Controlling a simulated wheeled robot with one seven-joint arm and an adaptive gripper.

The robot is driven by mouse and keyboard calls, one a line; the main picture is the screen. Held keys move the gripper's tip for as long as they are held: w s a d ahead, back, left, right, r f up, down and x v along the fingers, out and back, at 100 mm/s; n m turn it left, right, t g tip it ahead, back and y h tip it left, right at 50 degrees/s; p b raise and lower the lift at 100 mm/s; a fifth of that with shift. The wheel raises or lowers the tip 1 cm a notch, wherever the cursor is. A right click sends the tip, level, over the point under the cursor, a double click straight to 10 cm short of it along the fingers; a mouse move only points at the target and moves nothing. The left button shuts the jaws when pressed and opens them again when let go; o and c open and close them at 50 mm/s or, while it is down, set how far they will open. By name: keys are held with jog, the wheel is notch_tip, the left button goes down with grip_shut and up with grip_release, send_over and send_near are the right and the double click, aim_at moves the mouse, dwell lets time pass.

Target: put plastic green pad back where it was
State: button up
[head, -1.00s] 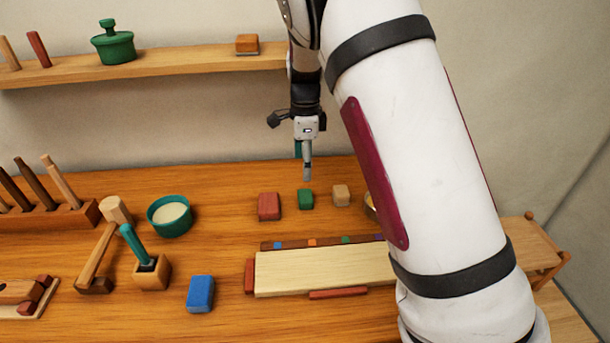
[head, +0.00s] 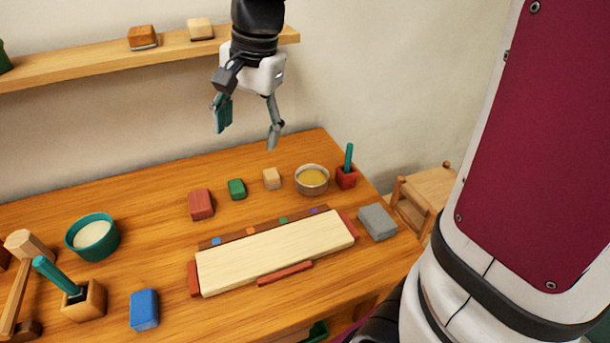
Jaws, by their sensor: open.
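A small green block (head: 237,189), which may be the plastic green pad, lies on the wooden table between a red block (head: 201,204) and a pale wooden block (head: 272,178). My gripper (head: 247,138) is open and empty. Its two fingers are spread and point down, above the green block in the picture and clear of the table. No green block lies between the fingers.
A pale board (head: 275,252) with red edge strips lies in front of the blocks. A wall shelf (head: 100,68) holds two blocks.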

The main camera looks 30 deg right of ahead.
jog(key=s+r+n+t+h, duration=0.1)
jog(key=s+n+t, duration=0.1)
jog(key=s+n, duration=0.9)
jog(key=s, duration=0.8)
jog(key=shift+d+t+h, duration=0.2)
jog(key=shift+t+h, duration=0.1)
jog(key=shift+t, duration=0.1)
